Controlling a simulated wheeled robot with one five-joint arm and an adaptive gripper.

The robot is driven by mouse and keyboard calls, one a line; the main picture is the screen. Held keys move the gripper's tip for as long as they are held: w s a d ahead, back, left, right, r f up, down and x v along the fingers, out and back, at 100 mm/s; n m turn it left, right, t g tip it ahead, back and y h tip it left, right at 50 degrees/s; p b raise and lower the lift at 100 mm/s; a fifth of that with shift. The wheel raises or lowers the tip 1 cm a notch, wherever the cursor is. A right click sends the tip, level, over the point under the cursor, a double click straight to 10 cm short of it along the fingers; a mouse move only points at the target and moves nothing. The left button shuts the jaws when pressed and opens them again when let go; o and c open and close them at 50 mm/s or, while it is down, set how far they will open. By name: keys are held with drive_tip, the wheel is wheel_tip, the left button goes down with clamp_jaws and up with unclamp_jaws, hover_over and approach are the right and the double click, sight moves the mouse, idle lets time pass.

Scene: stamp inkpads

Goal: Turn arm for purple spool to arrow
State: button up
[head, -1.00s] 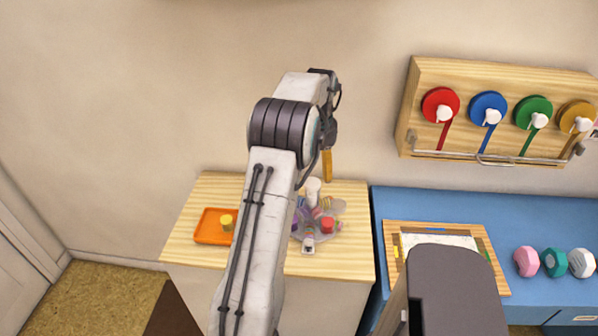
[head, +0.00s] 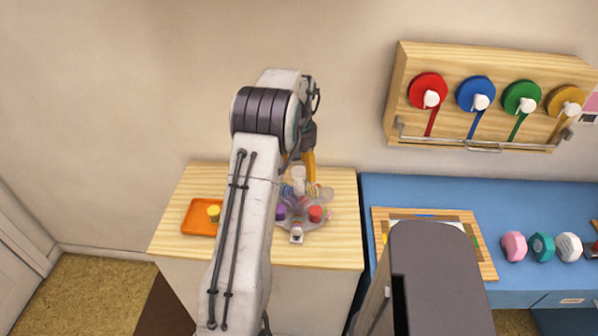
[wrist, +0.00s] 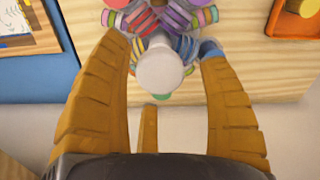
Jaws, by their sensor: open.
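A round grey stand (head: 312,226) with several coloured spools around it sits on the wooden cabinet top. A purple spool (head: 281,211) shows at its left in the head view, beside my arm. A small white piece with a dark mark (head: 296,235) is at the front of the stand; I cannot tell whether it bears the arrow. My gripper (head: 303,172) is open over the back of the stand. In the wrist view its ochre fingers (wrist: 164,46) are apart on both sides of a white round knob (wrist: 160,70). Touch is unclear.
An orange tray (head: 190,222) with a yellow piece (head: 213,211) lies left of the stand. A blue worktop (head: 520,200) with a framed board (head: 488,268) and several dumbbell-like pieces is at right. Coloured tape reels hang on a wall rack (head: 440,58).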

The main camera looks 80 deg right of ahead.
sight(300, 192)
drive_tip(key=shift+f, duration=0.8)
drive_tip(key=c, duration=1.3)
drive_tip(key=shift+a+n, duration=0.1)
drive_tip(key=shift+n, duration=0.4)
drive_tip(key=shift+f+n, duration=0.15)
drive_tip(key=shift+n, duration=2.15)
drive_tip(key=shift+a+n, duration=0.1)
drive_tip(key=shift+n, duration=0.7)
